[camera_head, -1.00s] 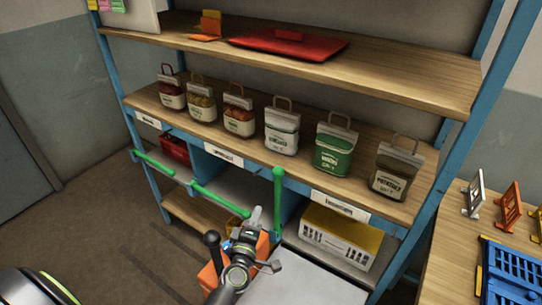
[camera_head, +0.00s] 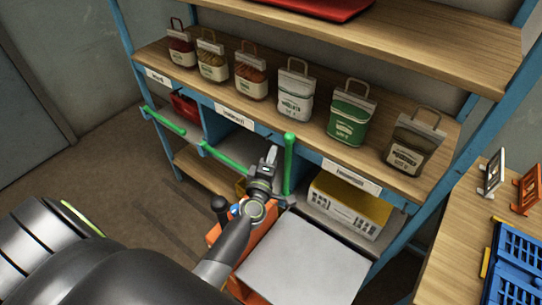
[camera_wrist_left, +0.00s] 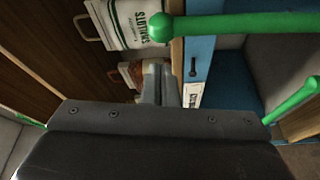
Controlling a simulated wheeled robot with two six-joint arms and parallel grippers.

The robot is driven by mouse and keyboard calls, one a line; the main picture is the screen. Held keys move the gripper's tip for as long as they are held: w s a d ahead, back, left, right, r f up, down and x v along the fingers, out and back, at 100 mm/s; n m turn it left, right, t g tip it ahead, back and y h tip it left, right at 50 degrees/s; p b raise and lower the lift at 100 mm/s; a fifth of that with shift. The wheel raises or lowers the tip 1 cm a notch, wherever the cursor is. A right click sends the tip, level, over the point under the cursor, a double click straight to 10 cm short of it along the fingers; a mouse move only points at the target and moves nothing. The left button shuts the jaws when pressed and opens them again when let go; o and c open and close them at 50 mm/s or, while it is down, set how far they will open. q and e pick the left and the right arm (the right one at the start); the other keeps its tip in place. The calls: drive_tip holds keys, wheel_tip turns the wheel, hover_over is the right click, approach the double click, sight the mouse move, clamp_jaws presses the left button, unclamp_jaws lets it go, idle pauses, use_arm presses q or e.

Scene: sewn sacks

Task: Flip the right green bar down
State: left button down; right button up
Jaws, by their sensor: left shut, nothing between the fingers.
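The right green bar (camera_head: 289,165) stands upright at the shelf front, its round knob at the top. The other two green bars, the left one (camera_head: 163,121) and the middle one (camera_head: 224,157), lie lowered along the front. My left gripper (camera_head: 270,156) is shut and empty, just left of the upright bar's upper part. Whether they touch I cannot tell. In the left wrist view the shut fingertips (camera_wrist_left: 158,72) point toward the shelf, and a knobbed green bar (camera_wrist_left: 235,24), likely the upright one, crosses the top. My right gripper is not in view.
Several labelled bags, such as a green one (camera_head: 350,115), stand on the shelf (camera_head: 310,130) above the bars. A yellow and white box (camera_head: 348,205) sits in the right bay. An orange box (camera_head: 262,250) and a grey top (camera_head: 305,262) stand in front.

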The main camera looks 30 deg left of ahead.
use_arm(q)
drive_tip(key=x, duration=0.6)
drive_tip(key=shift+w, duration=0.35)
drive_tip(key=shift+f, duration=0.1)
